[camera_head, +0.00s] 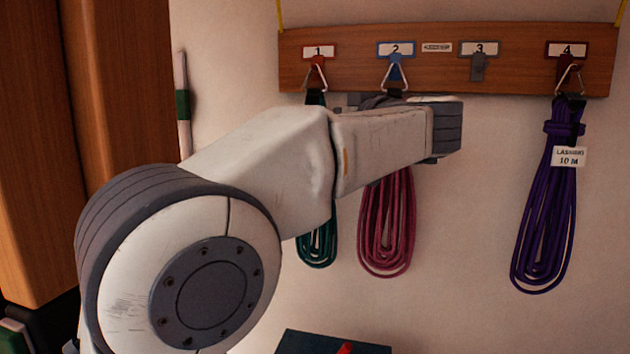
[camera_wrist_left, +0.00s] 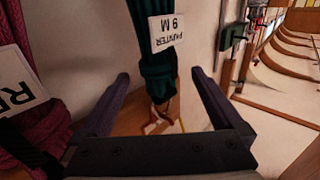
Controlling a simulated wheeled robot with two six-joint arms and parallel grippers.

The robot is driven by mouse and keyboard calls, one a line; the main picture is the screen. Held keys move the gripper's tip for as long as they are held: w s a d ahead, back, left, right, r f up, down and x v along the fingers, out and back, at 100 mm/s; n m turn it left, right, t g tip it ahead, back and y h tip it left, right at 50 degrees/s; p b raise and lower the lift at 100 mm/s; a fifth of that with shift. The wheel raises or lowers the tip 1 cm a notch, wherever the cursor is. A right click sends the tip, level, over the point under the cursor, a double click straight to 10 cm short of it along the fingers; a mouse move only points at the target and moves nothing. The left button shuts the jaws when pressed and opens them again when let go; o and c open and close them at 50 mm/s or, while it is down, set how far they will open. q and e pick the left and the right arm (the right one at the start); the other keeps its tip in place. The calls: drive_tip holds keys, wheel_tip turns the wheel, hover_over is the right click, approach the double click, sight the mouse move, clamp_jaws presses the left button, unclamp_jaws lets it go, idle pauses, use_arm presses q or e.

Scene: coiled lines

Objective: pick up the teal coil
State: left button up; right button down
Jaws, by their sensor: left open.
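The teal coil (camera_head: 317,248) hangs below hook 1 on the wooden board, and my left arm covers its middle in the head view. In the left wrist view the teal coil (camera_wrist_left: 158,78) runs between the two fingers of my left gripper (camera_wrist_left: 160,77), with an upside-down white tag (camera_wrist_left: 166,31) reading PAINTER 9 M. The gripper is open, with a gap on each side of the coil. In the head view my arm hides its fingers. My right gripper is not in view.
A magenta coil (camera_head: 387,222) hangs close beside the teal one, from hook 2; it also fills the left of the wrist view (camera_wrist_left: 40,120). Hook 3 (camera_head: 478,68) is empty. A purple coil (camera_head: 545,215) hangs on hook 4. A wooden cabinet (camera_head: 120,120) stands at left.

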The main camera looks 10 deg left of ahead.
use_arm(q)
drive_tip(key=p+x, duration=0.1)
drive_tip(key=x, duration=0.3)
drive_tip(key=shift+w+f, duration=0.1)
clamp_jaws()
idle(0.3)
drive_tip(key=shift+r, duration=0.75)
drive_tip(key=shift+s, duration=0.5)
drive_tip(key=s+b, duration=0.6)
drive_tip(key=s, duration=1.1)
